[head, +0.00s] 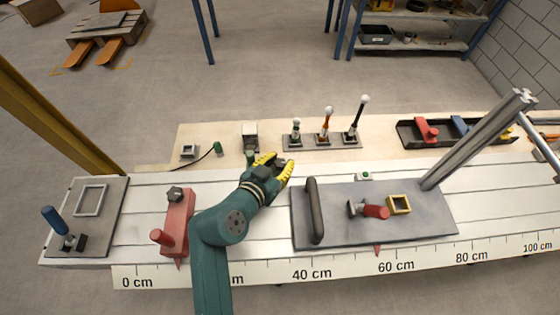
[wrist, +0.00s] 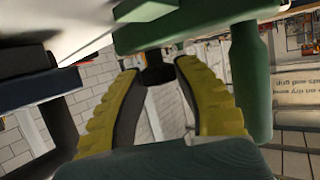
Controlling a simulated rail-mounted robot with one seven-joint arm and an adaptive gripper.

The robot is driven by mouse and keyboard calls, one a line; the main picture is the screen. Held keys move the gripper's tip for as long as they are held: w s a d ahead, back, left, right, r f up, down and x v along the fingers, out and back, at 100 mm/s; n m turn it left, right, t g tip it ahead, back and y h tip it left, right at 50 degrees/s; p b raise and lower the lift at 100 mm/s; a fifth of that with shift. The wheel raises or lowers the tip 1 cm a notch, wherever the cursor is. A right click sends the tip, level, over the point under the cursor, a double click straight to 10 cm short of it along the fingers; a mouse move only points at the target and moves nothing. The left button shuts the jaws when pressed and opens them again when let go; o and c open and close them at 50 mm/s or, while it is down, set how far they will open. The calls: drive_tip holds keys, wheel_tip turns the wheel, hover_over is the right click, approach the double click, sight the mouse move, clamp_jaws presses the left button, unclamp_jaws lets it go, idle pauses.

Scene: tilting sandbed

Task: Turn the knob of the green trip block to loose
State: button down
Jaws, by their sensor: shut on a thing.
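The green trip block (wrist: 185,30) fills the top of the wrist view, with its green post (wrist: 252,80) at the right. Its dark knob (wrist: 156,74) sits between the yellow fingertips of my gripper (wrist: 158,66), which is shut on it. In the head view my gripper (head: 277,165) is near the back edge of the white slatted bed. There the block is mostly hidden by my gripper and arm; a small green piece (head: 250,158) shows just left of the fingers. I cannot read the knob's setting.
A red trip block (head: 176,222) with a dark knob stands to the left. A grey plate (head: 340,231) with a dark handle (head: 315,210) lies to the right. Three levers (head: 323,138) stand behind on the wooden table. A slanted metal post (head: 480,137) rises at the right.

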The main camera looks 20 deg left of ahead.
drive_tip(key=shift+y+p, duration=0.3)
drive_tip(key=shift+p, duration=0.1)
drive_tip(key=n+y+p, duration=0.1)
drive_tip(key=p, duration=0.1)
drive_tip(key=n+y+p, duration=0.1)
drive_tip(key=p, duration=0.1)
drive_tip(key=shift+d+r+p, duration=0.15)
drive_tip(key=shift+r+p, duration=0.25)
drive_tip(key=n+y+p, duration=0.1)
drive_tip(key=p, duration=0.2)
drive_tip(key=shift+n+y, duration=0.3)
drive_tip(key=n+g+y+p, duration=0.1)
drive_tip(key=y+p, duration=0.1)
drive_tip(key=p, duration=0.2)
drive_tip(key=shift+f+n, duration=0.15)
drive_tip(key=shift+n, duration=0.25)
drive_tip(key=shift+f+n+y+p, duration=0.15)
drive_tip(key=shift+n+y+p, duration=0.15)
drive_tip(key=shift+p, duration=0.4)
drive_tip(key=shift+f, duration=0.25)
drive_tip(key=c, duration=0.7)
unclamp_jaws()
drive_tip(key=shift+r, duration=0.1)
drive_tip(key=shift+c, duration=0.2)
drive_tip(key=v, duration=1.2)
drive_tip(key=shift+w+d+r, duration=0.1)
drive_tip(key=shift+w, duration=0.05)
